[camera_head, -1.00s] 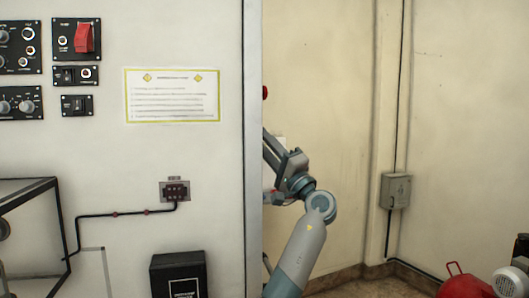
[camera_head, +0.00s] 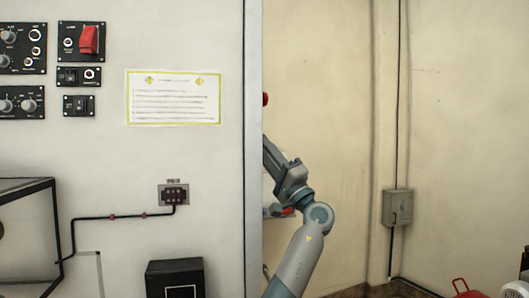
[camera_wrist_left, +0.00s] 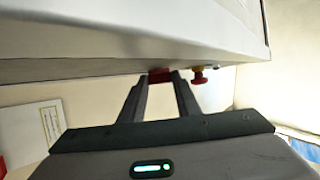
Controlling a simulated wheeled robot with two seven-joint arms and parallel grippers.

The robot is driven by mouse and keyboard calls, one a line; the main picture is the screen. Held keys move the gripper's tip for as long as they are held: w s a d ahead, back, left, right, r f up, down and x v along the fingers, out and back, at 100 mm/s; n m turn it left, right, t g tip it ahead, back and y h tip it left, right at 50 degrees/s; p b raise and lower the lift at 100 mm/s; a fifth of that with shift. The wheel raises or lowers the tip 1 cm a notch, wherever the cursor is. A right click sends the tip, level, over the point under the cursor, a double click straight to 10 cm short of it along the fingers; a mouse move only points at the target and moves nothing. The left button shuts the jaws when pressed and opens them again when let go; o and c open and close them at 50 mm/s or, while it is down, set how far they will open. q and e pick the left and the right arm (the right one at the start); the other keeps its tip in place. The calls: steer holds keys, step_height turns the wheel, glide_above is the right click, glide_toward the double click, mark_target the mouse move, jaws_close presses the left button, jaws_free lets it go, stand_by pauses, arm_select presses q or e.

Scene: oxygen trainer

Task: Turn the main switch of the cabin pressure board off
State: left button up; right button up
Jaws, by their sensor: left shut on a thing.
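In the left wrist view, a red block (camera_wrist_left: 160,75), which looks like the main switch's handle, sticks out of a pale grey board face (camera_wrist_left: 70,68). My left gripper (camera_wrist_left: 160,82) has its two dark fingers on either side of this block and is shut on it. Its lettering and exact turn cannot be read. In the head view, my arm reaches up beside the edge of the white panel (camera_head: 252,150), and the gripper (camera_head: 268,142) is partly hidden behind that edge. My right gripper is not in view.
On the white panel are a large red rocker switch (camera_head: 89,40), small black modules and an instruction sheet (camera_head: 173,97). A grey wall box (camera_head: 397,207) is at the right.

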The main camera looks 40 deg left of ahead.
arm_select(q)
steer(key=shift+f, duration=0.15)
steer(key=o, duration=1)
steer(key=shift+o, duration=0.2)
steer(key=shift+d, duration=0.1)
steer(key=b+v, duration=0.4)
steer(key=v, duration=1.3)
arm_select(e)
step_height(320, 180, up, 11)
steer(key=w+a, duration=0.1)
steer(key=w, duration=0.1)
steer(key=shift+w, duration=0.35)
arm_select(q)
steer(key=shift+d, duration=0.15)
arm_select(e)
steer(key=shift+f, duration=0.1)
